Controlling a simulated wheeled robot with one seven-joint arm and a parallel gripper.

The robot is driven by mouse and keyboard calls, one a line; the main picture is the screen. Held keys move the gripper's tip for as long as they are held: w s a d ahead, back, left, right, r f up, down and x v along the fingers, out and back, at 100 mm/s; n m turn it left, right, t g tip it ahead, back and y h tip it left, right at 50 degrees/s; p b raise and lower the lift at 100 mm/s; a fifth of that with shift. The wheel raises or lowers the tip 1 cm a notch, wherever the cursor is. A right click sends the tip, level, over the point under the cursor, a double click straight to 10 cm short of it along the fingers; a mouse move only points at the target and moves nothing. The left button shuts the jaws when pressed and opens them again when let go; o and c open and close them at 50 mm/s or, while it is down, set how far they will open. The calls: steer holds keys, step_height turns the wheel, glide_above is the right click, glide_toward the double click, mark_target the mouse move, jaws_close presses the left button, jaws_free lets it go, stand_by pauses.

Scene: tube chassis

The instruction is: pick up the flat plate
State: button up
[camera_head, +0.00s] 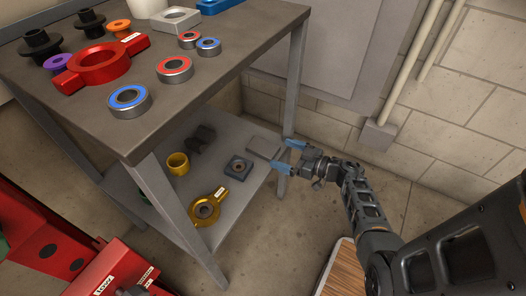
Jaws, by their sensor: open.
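The flat plate (264,147) is a thin grey square piece. It lies on the lower shelf (237,200) of the metal table, near the right rear table leg. My gripper (287,157) has two blue fingertips, spread apart and empty. It is at the right edge of the lower shelf, just right of the plate, with its fingers pointing left toward the plate. One fingertip is close to the table leg; I cannot tell whether they touch.
On the lower shelf, a dark square block (238,168), a yellow ring (178,163) and a gold bearing holder (207,207) sit left of the plate. The tabletop (215,75) above holds several bearings and a red holder (100,64). A table leg (294,95) stands beside my gripper.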

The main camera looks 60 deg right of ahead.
mark_target(267, 149)
steer(key=w+b, duration=0.1)
steer(key=w, duration=0.3)
steer(key=w+f+b, duration=0.1)
steer(key=w, duration=0.2)
steer(key=shift+a+b, duration=0.15)
steer(key=shift+b, duration=0.2)
steer(key=shift+s, duration=0.1)
jaws_close()
steer(key=shift+r, duration=0.25)
stand_by(0.4)
